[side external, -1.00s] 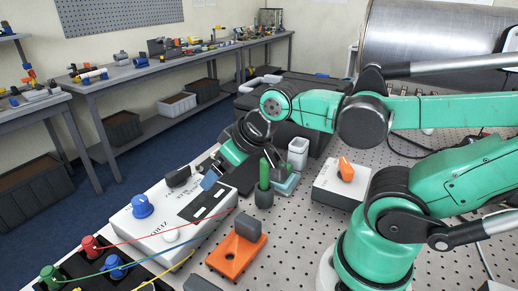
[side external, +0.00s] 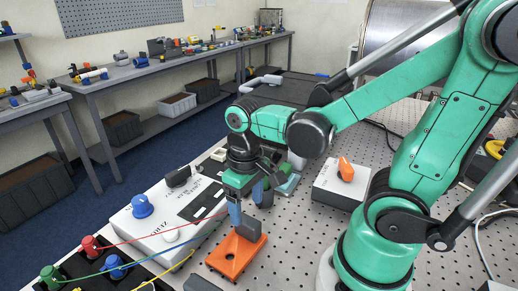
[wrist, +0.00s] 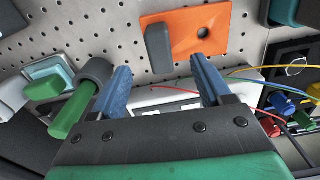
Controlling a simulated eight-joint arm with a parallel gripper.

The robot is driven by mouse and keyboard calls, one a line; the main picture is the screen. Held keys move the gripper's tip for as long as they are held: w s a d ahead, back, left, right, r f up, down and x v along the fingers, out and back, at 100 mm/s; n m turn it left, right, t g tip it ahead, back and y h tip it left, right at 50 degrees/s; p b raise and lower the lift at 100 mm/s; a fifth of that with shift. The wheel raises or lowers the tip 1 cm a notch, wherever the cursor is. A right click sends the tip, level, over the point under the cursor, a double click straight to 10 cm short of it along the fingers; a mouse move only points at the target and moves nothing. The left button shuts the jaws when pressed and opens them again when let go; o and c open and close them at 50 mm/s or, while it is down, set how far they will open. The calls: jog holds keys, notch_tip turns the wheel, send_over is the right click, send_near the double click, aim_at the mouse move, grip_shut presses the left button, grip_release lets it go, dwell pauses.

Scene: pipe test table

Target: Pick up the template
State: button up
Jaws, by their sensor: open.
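The template appears to be the orange plate (side external: 228,262) with an upright grey block (side external: 248,230) on it. It lies flat on the perforated table, just in front of the white box. In the wrist view the orange plate (wrist: 215,35) and its grey block (wrist: 158,48) are fully visible ahead of the fingertips. My gripper (side external: 246,205) is open and empty, pointing down above the plate. In the wrist view the block shows between the two blue fingers of my gripper (wrist: 162,75), apart from both.
A green peg in a dark grey collar (wrist: 95,72) is close beside my left finger in the wrist view. The white box with a blue knob (side external: 142,206) and coloured wires stands left. A white box with an orange knob (side external: 345,170) stands right. Perforated table (side external: 310,235) is clear between.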

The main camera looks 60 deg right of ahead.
aim_at(248, 220)
jog(key=shift+f, duration=2.65)
grip_shut()
